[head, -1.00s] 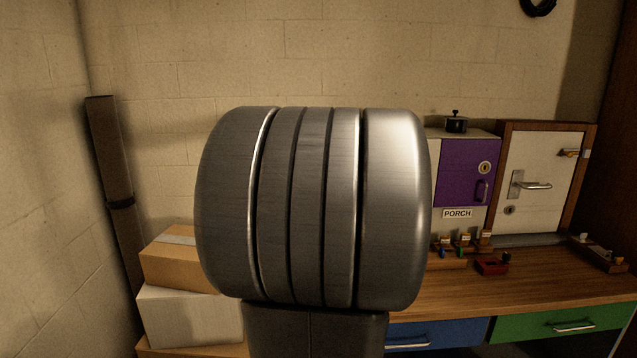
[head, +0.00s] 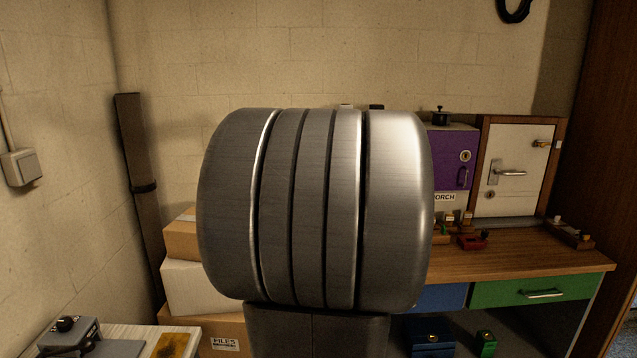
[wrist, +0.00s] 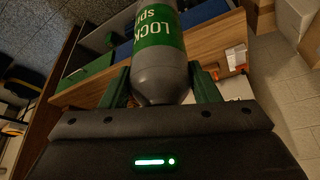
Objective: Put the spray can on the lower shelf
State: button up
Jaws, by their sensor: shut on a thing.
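The spray can (wrist: 158,58), grey with a green label, shows upside down in the wrist view. My gripper (wrist: 161,88) is shut on it, with one dark green finger on each side of its grey body. The can's far end is cut off by the top of the picture. In the head view my own arm blocks the middle, and neither the gripper nor the can shows. I cannot clearly make out the lower shelf; the space under the workbench (head: 520,262) shows only in part.
Under the bench stand a blue box (head: 431,338) and a small green box (head: 486,344). A purple-doored cabinet (head: 452,150) and a white door panel (head: 513,170) stand on top. Cardboard boxes (head: 190,287) are stacked left; a light table (head: 190,340) is at front left.

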jog(key=w+a+f+n, duration=0.1)
jog(key=a+f, duration=0.3)
jog(key=f, duration=0.7)
jog(key=w+a+f+n+y, duration=0.1)
jog(key=w+a+f, duration=0.3)
jog(key=f, duration=0.8)
jog(key=w+a+f+n, duration=0.2)
jog(key=a+f, duration=0.4)
jog(key=f, duration=0.5)
jog(key=shift+w+f+n+y, duration=0.15)
jog(key=shift+w+n+y, duration=0.15)
jog(key=shift+y, duration=0.1)
